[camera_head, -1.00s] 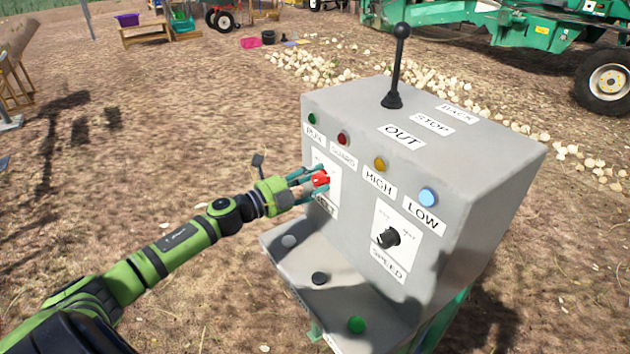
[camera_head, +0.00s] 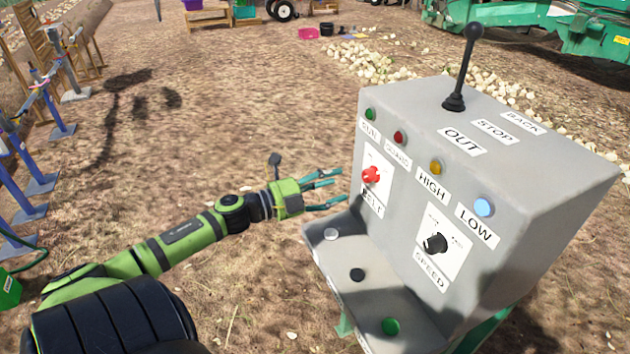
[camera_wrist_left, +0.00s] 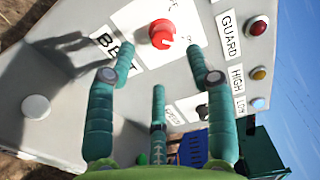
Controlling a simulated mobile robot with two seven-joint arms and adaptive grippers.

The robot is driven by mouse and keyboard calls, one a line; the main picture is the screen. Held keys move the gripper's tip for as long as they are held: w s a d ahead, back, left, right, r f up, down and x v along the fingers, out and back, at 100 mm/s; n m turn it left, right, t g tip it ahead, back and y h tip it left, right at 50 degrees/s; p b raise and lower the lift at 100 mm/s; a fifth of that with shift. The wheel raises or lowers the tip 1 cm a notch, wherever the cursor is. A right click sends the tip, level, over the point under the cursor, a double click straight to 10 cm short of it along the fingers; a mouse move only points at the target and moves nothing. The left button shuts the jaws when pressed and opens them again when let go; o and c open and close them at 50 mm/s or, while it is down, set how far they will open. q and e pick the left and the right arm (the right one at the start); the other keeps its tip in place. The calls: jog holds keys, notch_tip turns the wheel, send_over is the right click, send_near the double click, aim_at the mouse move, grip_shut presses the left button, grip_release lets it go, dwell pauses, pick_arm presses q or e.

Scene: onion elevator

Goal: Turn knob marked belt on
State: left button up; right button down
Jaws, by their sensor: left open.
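The red belt knob (camera_head: 371,175) sits on a white plate above the label BELT (camera_head: 372,203) on the front of the grey control box (camera_head: 400,225). My left gripper (camera_head: 332,189) is open and empty, to the left of the knob and apart from it. In the left wrist view the red knob (camera_wrist_left: 162,34) is ahead, beyond the spread teal fingers (camera_wrist_left: 155,80). A pale mark shows on the knob there. The plate's position markings are too small to read surely. My right gripper is not in view.
A black speed knob (camera_head: 435,243) is at the lower right of the box. A tall black lever (camera_head: 462,70) stands on top. The lower ledge has a white button (camera_head: 331,234), a black button (camera_head: 357,275) and a green button (camera_head: 390,326). Open ground lies left of the box.

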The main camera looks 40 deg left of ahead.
pick_arm(q)
jog(key=shift+v, duration=1.85)
jog(key=s+a+f+n+y, duration=0.1)
jog(key=a+f+n+y, duration=0.25)
jog(key=f, duration=0.45)
jog(key=s+a+f+n+y, duration=0.1)
jog(key=a+f+n+y, duration=0.2)
jog(key=f+n, duration=0.3)
jog(key=s+f+n+g+y, duration=0.1)
jog(key=s+f+n+g, duration=0.2)
jog(key=f, duration=0.6)
jog(key=s+f+n+g+y, duration=0.15)
jog(key=s+f, duration=0.35)
jog(key=f, duration=0.5)
jog(key=s+d+f+n+g, duration=0.2)
jog(key=s+d+f+g, duration=0.1)
jog(key=s+d+f, duration=0.45)
jog(key=s+d+f+n+g, duration=0.2)
jog(key=s+d+f+g, duration=0.15)
jog(key=s+f, duration=0.55)
jog(key=s+d+f+n+g+h, duration=0.2)
jog(key=s+d+f+g, duration=0.2)
jog(key=s+d+f, duration=0.3)
jog(key=s+d, duration=0.5)
jog(key=d, duration=0.1)
jog(key=shift+s+d+g, duration=0.25)
jog(key=shift+d+g, duration=0.05)
